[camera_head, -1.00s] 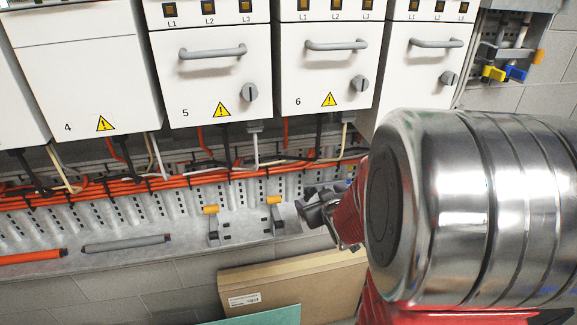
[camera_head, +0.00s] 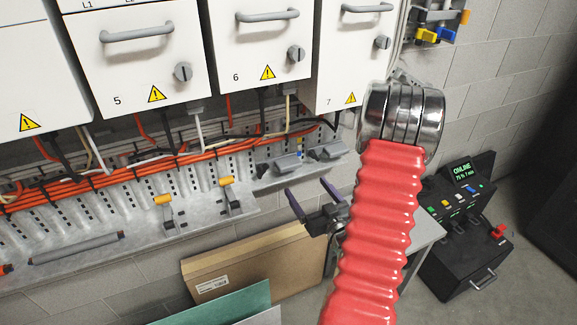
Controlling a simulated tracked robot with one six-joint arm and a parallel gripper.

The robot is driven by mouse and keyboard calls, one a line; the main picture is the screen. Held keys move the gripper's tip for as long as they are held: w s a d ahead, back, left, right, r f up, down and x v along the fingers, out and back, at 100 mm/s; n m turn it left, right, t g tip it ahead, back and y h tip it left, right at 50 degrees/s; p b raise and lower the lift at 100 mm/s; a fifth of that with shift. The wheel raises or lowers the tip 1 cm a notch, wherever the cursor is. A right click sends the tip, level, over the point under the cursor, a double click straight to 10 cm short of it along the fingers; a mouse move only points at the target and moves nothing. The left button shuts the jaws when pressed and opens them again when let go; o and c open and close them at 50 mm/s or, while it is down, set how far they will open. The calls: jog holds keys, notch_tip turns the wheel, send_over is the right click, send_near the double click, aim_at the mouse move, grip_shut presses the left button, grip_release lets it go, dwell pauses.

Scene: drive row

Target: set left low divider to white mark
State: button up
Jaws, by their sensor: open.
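Two small metal pieces with orange tops stand on the grey perforated ledge below the cabinets. The left orange-topped piece (camera_head: 165,208) and the right orange-topped piece (camera_head: 228,190) look like dividers, but I cannot tell for sure which is the left low one. I cannot make out a white mark. My gripper (camera_head: 311,196) is open and empty, its two dark fingers spread apart. In the picture it is right of both pieces, beyond the ledge's right end, and touches neither.
Orange cables (camera_head: 110,180) run along the ledge (camera_head: 110,240), where a grey rod (camera_head: 78,247) lies. Cabinets (camera_head: 140,60) hang above. A cardboard box (camera_head: 250,262) stands below. A black console (camera_head: 465,235) and blue and yellow handles (camera_head: 437,33) are at right.

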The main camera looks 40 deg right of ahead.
aim_at(292, 167)
dwell(0.4)
jog(key=x, duration=1.3)
jog(key=shift+w+d, duration=0.2)
jog(key=shift+w, duration=0.1)
jog(key=shift+c, duration=0.4)
jog(key=c, duration=1.4)
jog(key=shift+r, duration=1.5)
jog(key=shift+c, duration=0.2)
jog(key=o, duration=1.5)
